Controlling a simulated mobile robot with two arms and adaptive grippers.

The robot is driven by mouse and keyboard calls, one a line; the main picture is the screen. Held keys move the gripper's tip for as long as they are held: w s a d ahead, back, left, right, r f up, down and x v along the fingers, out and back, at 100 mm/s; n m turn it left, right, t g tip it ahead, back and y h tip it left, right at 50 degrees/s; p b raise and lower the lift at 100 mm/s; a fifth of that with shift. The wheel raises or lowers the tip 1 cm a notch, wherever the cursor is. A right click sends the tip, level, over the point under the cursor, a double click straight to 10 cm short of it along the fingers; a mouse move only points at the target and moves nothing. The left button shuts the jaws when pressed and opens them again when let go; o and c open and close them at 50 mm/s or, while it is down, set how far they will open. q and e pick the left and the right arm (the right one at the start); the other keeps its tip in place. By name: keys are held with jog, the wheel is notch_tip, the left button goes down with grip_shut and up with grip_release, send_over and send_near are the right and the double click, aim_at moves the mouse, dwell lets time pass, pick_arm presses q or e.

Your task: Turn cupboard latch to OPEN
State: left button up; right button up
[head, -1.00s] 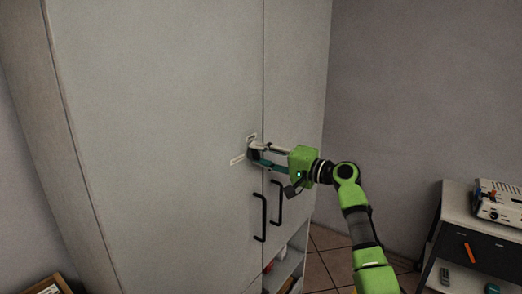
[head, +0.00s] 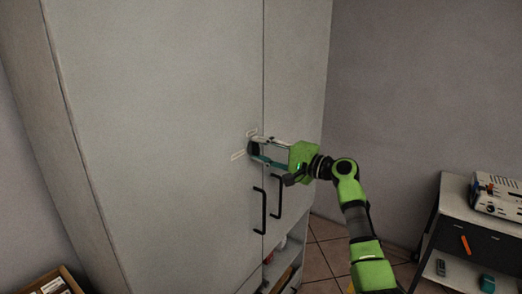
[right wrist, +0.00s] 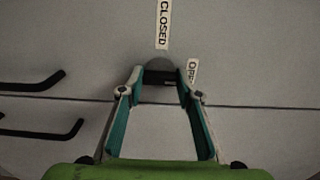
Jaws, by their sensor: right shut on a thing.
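The cupboard latch (right wrist: 160,76) is a small dark piece on a round base on the grey cupboard door, beside the seam between the doors. The white CLOSED label (right wrist: 163,22) and the partly covered OPEN label (right wrist: 191,71) are next to it. In the head view the CLOSED label (head: 238,155) is left of the latch and the OPEN label (head: 251,132) is above it. My right gripper (head: 254,149) is shut on the latch, its teal-lined fingers (right wrist: 161,92) on either side. The fingers hide part of the latch, so its exact angle is unclear. My left gripper is not in view.
Two black door handles (head: 259,211) stick out below the latch. An open shelf (head: 289,262) is below the right door. A grey cart (head: 455,211) with a device on top stands at the right. A box (head: 50,284) is at the bottom left.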

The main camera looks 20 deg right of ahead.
jog(key=o, duration=1.1)
jog(key=shift+o, duration=0.2)
jog(key=shift+d, duration=0.1)
jog(key=v, duration=1.2)
